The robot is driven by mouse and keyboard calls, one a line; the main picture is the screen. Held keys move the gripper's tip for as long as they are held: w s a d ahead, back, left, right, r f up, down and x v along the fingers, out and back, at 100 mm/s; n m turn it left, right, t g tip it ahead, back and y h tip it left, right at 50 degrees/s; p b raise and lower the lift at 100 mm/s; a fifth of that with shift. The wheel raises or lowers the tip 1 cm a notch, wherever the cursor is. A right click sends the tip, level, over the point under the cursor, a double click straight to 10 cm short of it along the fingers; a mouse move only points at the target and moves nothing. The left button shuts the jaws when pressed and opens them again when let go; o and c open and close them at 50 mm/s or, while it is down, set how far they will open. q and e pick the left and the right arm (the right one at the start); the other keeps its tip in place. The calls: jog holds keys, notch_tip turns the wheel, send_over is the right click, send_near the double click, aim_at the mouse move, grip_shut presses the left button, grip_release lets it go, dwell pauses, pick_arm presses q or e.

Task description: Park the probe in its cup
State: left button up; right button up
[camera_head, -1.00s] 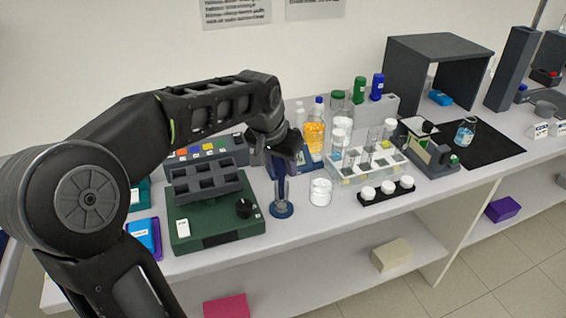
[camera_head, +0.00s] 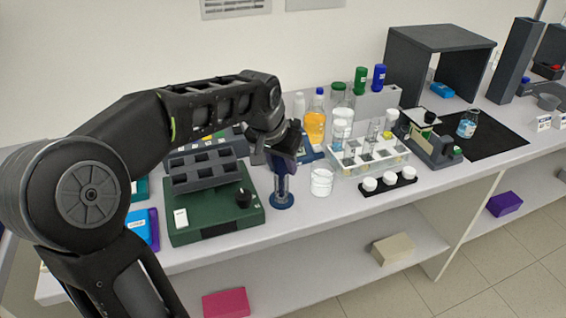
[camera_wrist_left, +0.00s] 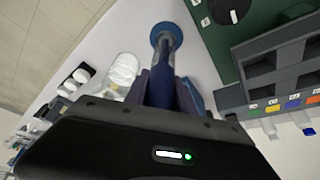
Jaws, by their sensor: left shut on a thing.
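My left gripper (camera_head: 284,158) points down over the bench's front part. It is shut on the blue probe (camera_wrist_left: 161,84), which shows between the fingers in the left wrist view. Most of the probe is hidden by the gripper in the head view. Directly below is the cup (camera_head: 281,201), a narrow clear upright tube on a round blue base. Dark blue shows inside the tube, so the probe's lower part appears to be in the cup; how deep I cannot tell. The blue base also shows in the left wrist view (camera_wrist_left: 167,34). My right gripper is not in view.
A green device (camera_head: 215,212) with a black knob stands close left of the cup. A white-filled beaker (camera_head: 322,182) stands close right. Further right are a tube rack (camera_head: 372,160) and a black strip (camera_head: 388,187) with white-capped jars. The bench's front edge is near.

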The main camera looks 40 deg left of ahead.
pick_arm(q)
jog(key=shift+f, duration=0.25)
jog(key=o, duration=1.2)
jog(key=shift+r, duration=0.1)
jog(key=shift+b+v, duration=0.4)
jog(key=shift+v, duration=3.4)
